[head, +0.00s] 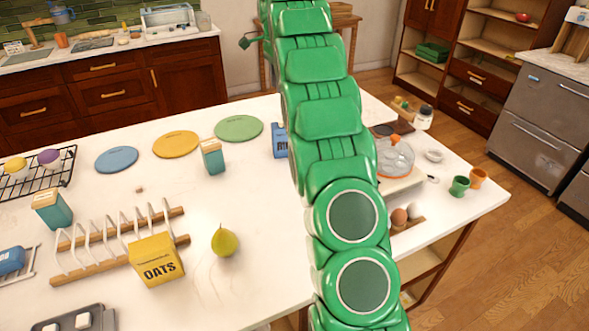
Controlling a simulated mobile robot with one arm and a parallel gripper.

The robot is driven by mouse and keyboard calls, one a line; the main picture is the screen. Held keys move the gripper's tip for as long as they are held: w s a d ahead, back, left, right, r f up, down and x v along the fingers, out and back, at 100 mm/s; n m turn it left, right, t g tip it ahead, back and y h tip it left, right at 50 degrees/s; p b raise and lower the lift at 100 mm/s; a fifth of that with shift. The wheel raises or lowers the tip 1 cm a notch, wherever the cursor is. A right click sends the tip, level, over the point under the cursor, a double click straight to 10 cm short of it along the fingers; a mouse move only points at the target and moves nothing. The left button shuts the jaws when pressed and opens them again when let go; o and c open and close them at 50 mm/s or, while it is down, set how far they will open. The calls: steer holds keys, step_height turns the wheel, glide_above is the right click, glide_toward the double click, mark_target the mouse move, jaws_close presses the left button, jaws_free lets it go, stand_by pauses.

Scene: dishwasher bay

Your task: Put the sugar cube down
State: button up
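My green arm rises through the middle of the head view and runs out of the top edge. My gripper is not in view, so I cannot see whether it holds a sugar cube. Two white blocks, which may be sugar cubes (83,319), sit in a dark grey tray (100,312) at the bottom left. A tiny brown piece (139,189) lies alone on the white countertop (265,195); I cannot tell what it is.
A wooden rack (90,268), yellow oats box (157,262), pear (225,241) and teal cartons (212,157) stand on the counter. Blue, yellow and green plates (239,128) lie behind. A glass vessel (394,157) and cups (459,186) are right.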

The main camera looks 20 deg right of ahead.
steer(key=s+a+r+n, duration=0.1)
steer(key=s+a+n, duration=0.4)
steer(key=s, duration=0.6)
steer(key=s+a+r+n, duration=0.25)
steer(key=s+a, duration=0.35)
steer(key=s, duration=0.4)
steer(key=s+a+f+n, duration=0.2)
steer(key=s+f+n, duration=0.1)
steer(key=s, duration=0.8)
steer(key=s+a+f+n+g, duration=0.1)
steer(key=s+f+n, duration=0.3)
steer(key=s, duration=0.7)
steer(key=s+a+f+n, duration=0.3)
steer(key=s+a+f, duration=0.1)
steer(key=s, duration=0.6)
steer(key=shift+s+f+g, duration=0.4)
steer(key=shift+f, duration=0.25)
steer(key=shift+n, duration=0.25)
